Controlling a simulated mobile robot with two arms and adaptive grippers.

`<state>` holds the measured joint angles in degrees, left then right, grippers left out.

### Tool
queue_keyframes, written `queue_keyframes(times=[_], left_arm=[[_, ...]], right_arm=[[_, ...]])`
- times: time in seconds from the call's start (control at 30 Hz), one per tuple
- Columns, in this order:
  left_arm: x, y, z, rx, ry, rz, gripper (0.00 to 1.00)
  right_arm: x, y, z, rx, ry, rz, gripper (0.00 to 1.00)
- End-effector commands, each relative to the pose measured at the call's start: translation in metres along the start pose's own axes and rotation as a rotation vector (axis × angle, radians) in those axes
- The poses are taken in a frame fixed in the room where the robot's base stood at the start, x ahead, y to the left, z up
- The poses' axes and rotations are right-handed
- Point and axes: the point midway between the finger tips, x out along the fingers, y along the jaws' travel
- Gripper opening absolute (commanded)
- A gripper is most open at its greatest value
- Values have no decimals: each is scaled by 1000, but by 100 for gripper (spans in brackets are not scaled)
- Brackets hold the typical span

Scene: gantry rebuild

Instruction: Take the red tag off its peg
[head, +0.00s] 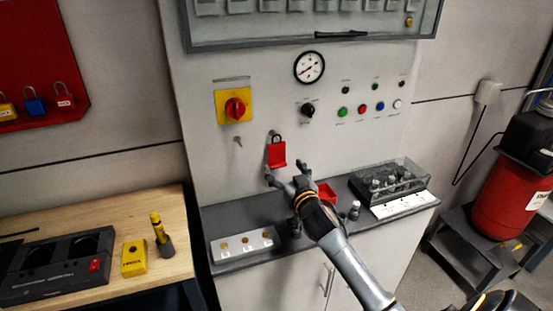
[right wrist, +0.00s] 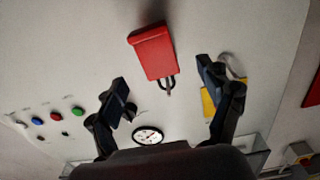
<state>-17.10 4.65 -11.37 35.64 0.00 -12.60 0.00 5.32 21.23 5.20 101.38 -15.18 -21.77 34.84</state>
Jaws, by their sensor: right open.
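The red tag (head: 277,154) hangs by a dark loop from its peg (head: 274,133) on the grey panel. It also shows in the right wrist view (right wrist: 152,52), upside down, with the loop below it. My right gripper (head: 286,171) is just below the tag in the head view, with its fingers spread. In the right wrist view the open fingers (right wrist: 162,78) stand on either side of the tag's loop end, apart from it, with nothing between them gripped. My left gripper is not in view.

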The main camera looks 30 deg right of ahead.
Motion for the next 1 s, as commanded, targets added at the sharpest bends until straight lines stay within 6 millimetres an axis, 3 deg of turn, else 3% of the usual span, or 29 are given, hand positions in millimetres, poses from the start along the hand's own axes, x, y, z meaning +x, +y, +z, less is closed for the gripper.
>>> queue_keyframes(times=[0.1,0.37,0.7,1.0], left_arm=[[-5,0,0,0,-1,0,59],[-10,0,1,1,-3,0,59],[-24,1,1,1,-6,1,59],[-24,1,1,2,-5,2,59]], right_arm=[[19,0,-1,-2,0,0,79],[35,1,-3,-1,0,1,79],[76,4,-3,-1,-1,1,79],[80,4,-1,-1,-2,0,79]])
